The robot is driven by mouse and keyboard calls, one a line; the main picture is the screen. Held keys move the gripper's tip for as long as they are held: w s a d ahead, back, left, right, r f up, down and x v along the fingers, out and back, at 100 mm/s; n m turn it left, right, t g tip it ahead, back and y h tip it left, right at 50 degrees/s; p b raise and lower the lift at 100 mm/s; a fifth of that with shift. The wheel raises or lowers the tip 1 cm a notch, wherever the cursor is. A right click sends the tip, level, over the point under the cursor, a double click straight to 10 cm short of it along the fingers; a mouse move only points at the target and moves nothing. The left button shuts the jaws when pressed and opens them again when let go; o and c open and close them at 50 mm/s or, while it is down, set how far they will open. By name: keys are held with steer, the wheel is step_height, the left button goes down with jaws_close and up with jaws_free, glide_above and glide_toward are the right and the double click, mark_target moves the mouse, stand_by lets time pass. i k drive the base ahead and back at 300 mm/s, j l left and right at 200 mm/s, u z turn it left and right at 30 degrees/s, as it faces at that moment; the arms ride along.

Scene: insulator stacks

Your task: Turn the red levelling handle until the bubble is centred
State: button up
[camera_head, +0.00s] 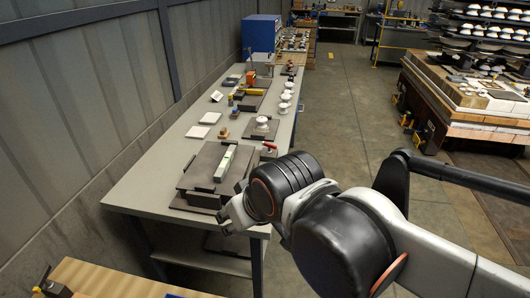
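A small red handle (269,146) sticks out at the table's right edge, just beyond my wrist. A pale spirit level (223,166) with a green part lies on a dark plate stack (194,178) at the near end of the table. The bubble is too small to make out. My gripper (228,220) is low at the near right corner of the stack, nearer the camera than the red handle and apart from it. My wrist hides part of the stack's right side and table edge. I cannot tell how far the fingers are apart.
The long grey table (152,187) runs away along a ribbed wall on the left. White insulators (286,95), plates and small blocks stand farther along it. A blue cabinet (260,35) is at the far end. Open floor (350,110) lies right of the table.

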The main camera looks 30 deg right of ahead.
mark_target(270, 147)
steer(key=i+l, duration=0.1)
steer(key=l, duration=0.2)
steer(key=i+l+z, duration=0.15)
steer(key=l, duration=0.15)
steer(key=i+l+z, duration=0.25)
steer(key=i+l, duration=0.3)
steer(key=i, duration=0.05)
